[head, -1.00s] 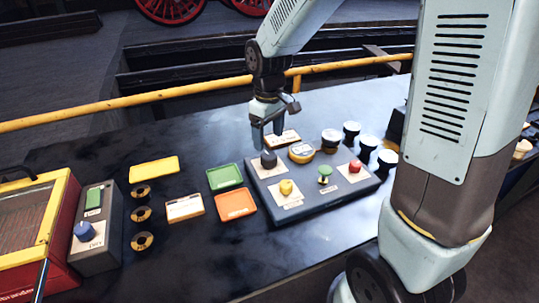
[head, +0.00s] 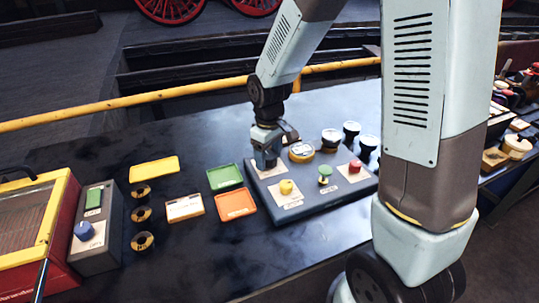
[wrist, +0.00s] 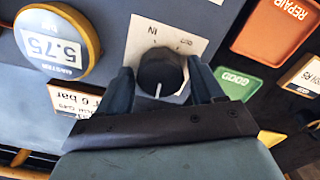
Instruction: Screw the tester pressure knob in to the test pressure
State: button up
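The pressure knob (wrist: 160,72) is black with a white pointer line and sits on a white plate marked IN and OUT. In the wrist view my gripper (wrist: 165,85) has one finger on each side of it. The fingers look spread, with a thin gap at the left finger; contact on the right is unclear. In the head view my gripper (head: 266,158) points down over the back left of the grey tester (head: 318,198) and hides the knob. The round yellow-rimmed gauge (wrist: 55,45) reads 5.75. A partly covered label (wrist: 72,100) shows "6 bar".
The tester also carries yellow (head: 286,187), green (head: 325,170) and red (head: 355,167) controls. A green GOOD tray (head: 225,177) and an orange REPAIR tray (head: 236,205) lie to its left. Several black, white-topped parts (head: 351,132) stand behind. The dark front bench top is clear.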

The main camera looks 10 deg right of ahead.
aim_at(269, 155)
jog(key=c, duration=0.8)
jog(key=shift+m, duration=0.8)
jog(key=o, duration=1)
jog(key=shift+r, duration=0.1)
notch_tip(269, 155, up, 14)
jog(key=shift+f, duration=0.2)
